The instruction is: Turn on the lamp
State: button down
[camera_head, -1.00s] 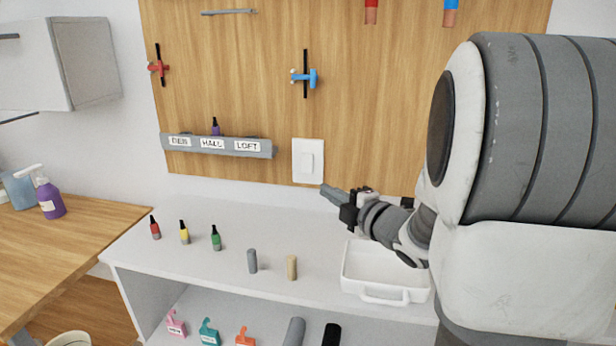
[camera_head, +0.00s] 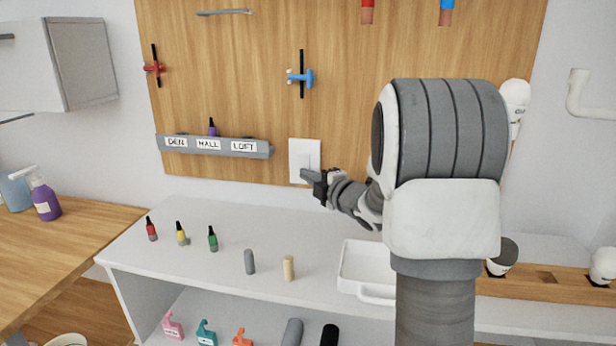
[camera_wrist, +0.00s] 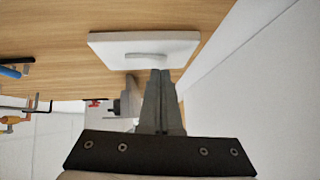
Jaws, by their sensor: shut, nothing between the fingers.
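A white wall switch plate (camera_head: 294,154) with a rocker (camera_head: 304,160) is fixed to the lower part of the wooden board. The plate also shows in the wrist view (camera_wrist: 120,44), with its raised rocker (camera_wrist: 147,56). My gripper (camera_head: 304,174) is shut and empty, its tips overlapping the rocker's lower part in the head view. In the wrist view the gripper tips (camera_wrist: 161,72) lie right beside the rocker's edge; I cannot tell whether they touch it. I cannot make out a lamp for certain.
A grey labelled rack (camera_head: 215,146) is left of the switch. Below, the white shelf (camera_head: 215,285) bears small bottles, a grey cylinder (camera_head: 249,262), a tan cylinder (camera_head: 288,268) and a white tray (camera_head: 345,282). Clamps hang on the board above. My arm covers the right side.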

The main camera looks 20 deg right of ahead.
jog(key=shift+f+b, duration=0.15)
jog(key=shift+b, duration=0.15)
jog(key=shift+w+d+b, duration=0.15)
jog(key=shift+w+b, duration=0.05)
jog(key=shift+b, duration=0.75)
